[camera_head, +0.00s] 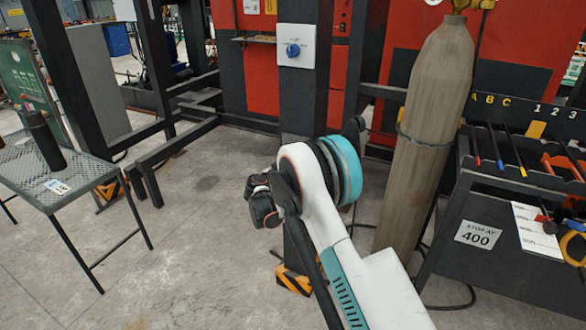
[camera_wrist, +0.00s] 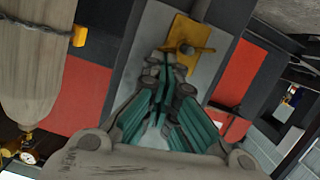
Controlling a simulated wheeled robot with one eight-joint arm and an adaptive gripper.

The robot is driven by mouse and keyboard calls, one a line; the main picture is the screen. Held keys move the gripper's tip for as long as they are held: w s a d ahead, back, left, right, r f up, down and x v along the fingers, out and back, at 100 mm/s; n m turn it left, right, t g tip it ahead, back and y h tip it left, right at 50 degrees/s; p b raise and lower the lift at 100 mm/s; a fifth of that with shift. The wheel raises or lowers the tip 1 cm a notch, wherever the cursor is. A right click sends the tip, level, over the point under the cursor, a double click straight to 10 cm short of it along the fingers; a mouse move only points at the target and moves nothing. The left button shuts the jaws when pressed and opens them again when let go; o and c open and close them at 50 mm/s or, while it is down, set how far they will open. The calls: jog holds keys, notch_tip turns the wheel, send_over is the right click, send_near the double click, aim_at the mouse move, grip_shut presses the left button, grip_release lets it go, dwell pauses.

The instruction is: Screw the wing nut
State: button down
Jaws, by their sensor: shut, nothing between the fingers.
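In the wrist view a yellow plate (camera_wrist: 197,35) sits on a grey panel of the dark column. A small darker stud with yellow wing-like sides (camera_wrist: 187,49) stands on it; it looks like the wing nut, but I cannot tell for certain. My gripper (camera_wrist: 165,72) is in front, its teal and grey fingers closed together and empty. The fingertips lie just below the stud in the picture; whether they touch it cannot be told. In the head view my arm hides the fingertips and the yellow plate.
A tall gas cylinder (camera_head: 430,130) stands right of my arm, beside a dark tool rack (camera_head: 515,210). A white box with a blue knob (camera_head: 295,47) is on the column. A mesh table (camera_head: 75,178) with a black bottle (camera_head: 45,140) is left. The floor between is clear.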

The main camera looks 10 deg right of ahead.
jog(key=shift+d+f+m, duration=0.1)
jog(key=shift+d+m, duration=0.05)
jog(key=shift+m, duration=0.15)
jog(key=shift+s+d+f, duration=0.1)
jog(key=shift+s+d, duration=0.05)
dwell(1.2)
dwell(0.8)
